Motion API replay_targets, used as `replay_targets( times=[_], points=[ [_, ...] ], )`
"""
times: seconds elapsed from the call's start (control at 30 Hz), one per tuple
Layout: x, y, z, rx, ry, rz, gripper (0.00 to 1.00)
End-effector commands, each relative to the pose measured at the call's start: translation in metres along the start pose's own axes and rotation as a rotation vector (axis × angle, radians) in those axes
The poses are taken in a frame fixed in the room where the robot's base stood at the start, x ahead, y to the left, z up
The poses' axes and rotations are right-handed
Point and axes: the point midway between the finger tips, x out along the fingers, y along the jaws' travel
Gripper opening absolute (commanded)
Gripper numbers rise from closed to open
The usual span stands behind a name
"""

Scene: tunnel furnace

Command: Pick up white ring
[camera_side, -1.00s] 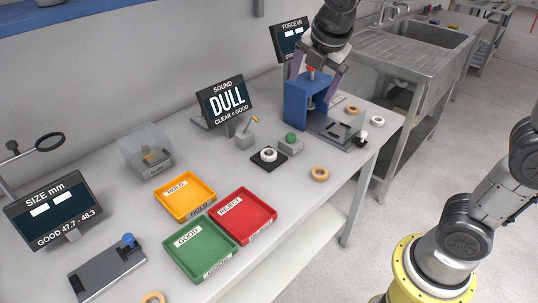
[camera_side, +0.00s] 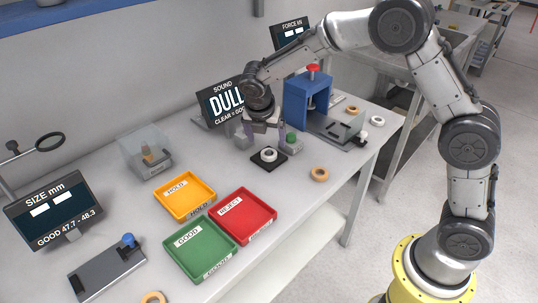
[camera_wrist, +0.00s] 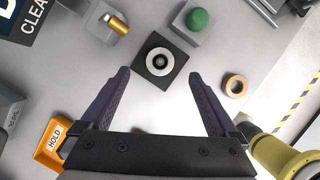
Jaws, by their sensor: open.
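A white ring (camera_side: 269,154) sits on a small black square pad (camera_side: 257,161) near the middle of the table. In the wrist view the white ring (camera_wrist: 158,61) lies flat on the black pad (camera_wrist: 143,73), beyond my fingertips and between their lines. A second white ring (camera_side: 377,121) lies at the table's right end. My gripper (camera_side: 266,135) is above and just behind the pad in the side view. In the wrist view my gripper (camera_wrist: 158,75) has its two purple fingers wide apart with nothing between them.
A block with a green button (camera_side: 291,139) stands right beside the pad. A metal device with a brass piece (camera_wrist: 117,25) is close on the other side. A tan ring (camera_side: 319,174) lies nearby. Red (camera_side: 275,213), green and orange trays are in front; a blue press (camera_side: 297,105) stands behind.

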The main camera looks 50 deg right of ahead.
Motion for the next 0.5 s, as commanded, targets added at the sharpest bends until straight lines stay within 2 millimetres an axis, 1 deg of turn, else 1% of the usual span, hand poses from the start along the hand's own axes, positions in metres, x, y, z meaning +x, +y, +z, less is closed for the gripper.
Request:
replay_targets(
  times=[0.03, 0.17, 0.27, 0.5],
  points=[
    [0.006, -0.001, 0.000, 0.000, 0.001, -0.002, 0.95],
    [0.012, 0.000, 0.000, 0.000, 0.001, 0.000, 0.95],
    [0.021, -0.001, 0.000, 0.000, 0.002, -0.003, 0.95],
    [0.055, -0.001, 0.001, 0.000, 0.001, -0.003, 0.95]
  ],
)
